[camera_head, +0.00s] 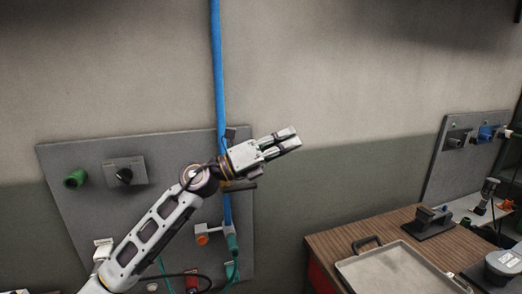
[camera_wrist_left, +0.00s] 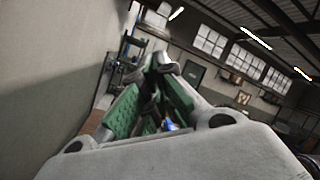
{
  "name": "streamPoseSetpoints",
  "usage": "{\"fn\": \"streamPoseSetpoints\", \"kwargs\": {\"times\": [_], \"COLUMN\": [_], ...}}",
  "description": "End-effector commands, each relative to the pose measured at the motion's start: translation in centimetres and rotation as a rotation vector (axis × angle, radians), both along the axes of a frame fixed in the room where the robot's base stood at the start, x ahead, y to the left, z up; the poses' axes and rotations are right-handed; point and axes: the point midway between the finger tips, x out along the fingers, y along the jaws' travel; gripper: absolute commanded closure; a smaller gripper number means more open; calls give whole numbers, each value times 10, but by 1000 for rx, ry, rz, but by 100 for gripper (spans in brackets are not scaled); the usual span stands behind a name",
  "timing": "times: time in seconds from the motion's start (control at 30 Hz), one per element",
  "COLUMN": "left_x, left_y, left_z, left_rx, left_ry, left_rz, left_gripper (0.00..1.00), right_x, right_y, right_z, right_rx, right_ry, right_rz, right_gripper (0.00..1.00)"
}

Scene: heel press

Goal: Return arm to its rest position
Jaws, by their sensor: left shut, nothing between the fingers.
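My left arm (camera_head: 150,235) rises from the lower left in the head view, bent at the wrist. Its left gripper (camera_head: 288,141) points up and to the right, in front of the bare wall and just right of a grey wall panel. The fingers are shut with nothing between them. In the left wrist view the green-padded gripper fingers (camera_wrist_left: 155,65) come together at their tips, with the wide room beyond. My right gripper does not show in either view.
The grey panel (camera_head: 75,215) carries a green knob (camera_head: 75,179), a black dial (camera_head: 124,175), an orange-ended fitting (camera_head: 203,239) and a vertical blue pipe (camera_head: 217,70). At the lower right, a wooden table (camera_head: 328,243) bears a metal tray (camera_head: 352,283) and a dark press-like block (camera_head: 428,222).

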Motion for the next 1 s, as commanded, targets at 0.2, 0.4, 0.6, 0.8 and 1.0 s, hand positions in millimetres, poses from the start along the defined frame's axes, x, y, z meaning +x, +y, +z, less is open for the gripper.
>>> {"fn": "streamPoseSetpoints", "kwargs": {"times": [0.2, 0.4, 0.6, 0.8, 1.0], "left_x": [8, 21, 35, 48, 56], "left_y": [24, 53, 86, 121, 157], "left_z": [-2, -12, -33, -67, -111], "left_rx": [-219, -408, -586, -749, -902], "left_ry": [162, 318, 486, 663, 845], "left_rz": [42, 97, 166, 248, 343], "left_gripper": [100, 100, 100, 100, 100], "right_x": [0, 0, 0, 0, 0], "right_y": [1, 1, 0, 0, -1], "right_z": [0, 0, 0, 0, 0], "right_rx": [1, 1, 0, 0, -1], "right_ry": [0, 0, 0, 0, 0], "right_rz": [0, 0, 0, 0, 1], "right_gripper": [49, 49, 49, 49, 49]}}
